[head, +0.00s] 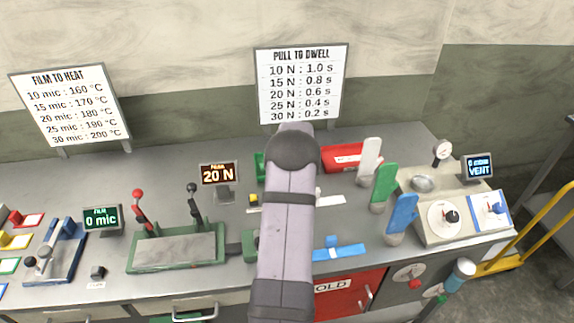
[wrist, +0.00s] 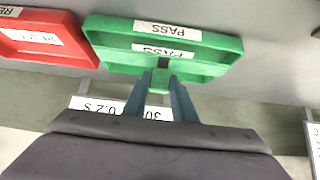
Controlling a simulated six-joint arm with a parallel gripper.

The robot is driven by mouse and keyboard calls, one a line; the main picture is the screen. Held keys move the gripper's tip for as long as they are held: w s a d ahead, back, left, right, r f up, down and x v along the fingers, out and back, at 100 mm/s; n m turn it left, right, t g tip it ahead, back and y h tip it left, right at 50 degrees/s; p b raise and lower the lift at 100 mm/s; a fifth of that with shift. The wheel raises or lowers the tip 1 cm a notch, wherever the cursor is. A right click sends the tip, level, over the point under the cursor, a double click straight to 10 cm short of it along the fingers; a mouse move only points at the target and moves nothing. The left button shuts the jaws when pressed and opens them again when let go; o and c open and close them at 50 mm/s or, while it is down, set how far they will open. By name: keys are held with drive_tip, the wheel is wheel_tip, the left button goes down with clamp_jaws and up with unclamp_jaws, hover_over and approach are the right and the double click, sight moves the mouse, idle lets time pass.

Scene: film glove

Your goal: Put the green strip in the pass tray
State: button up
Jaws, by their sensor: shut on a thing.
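In the wrist view my gripper (wrist: 161,84) is shut on a small green piece (wrist: 158,86), which seems to be the green strip; only a little of it shows between the fingers. The green pass tray (wrist: 228,46), with white PASS labels, lies right beyond the fingertips, and the fingers overlap its near edge in the picture. I cannot tell whether they touch it. In the head view only a sliver of the pass tray (head: 259,165) shows beside my arm, which hides the gripper and the strip.
A red tray (head: 345,157) stands right of the pass tray in the head view. Glove forms in white (head: 370,158), green (head: 383,185) and blue (head: 402,213) stand near a control box (head: 455,210). A green-based press (head: 178,248) is left; a blue strip (head: 338,252) lies in front.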

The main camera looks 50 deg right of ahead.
drive_tip(key=shift+f+b, duration=0.8)
drive_tip(key=shift+f, duration=1.05)
drive_tip(key=shift+f, duration=0.15)
drive_tip(key=o, duration=1)
drive_tip(key=shift+r, duration=0.3)
drive_tip(key=shift+s+a+r+b, duration=0.25)
drive_tip(key=shift+s+b, duration=0.05)
drive_tip(key=b+v, duration=0.2)
drive_tip(key=v, duration=0.9)
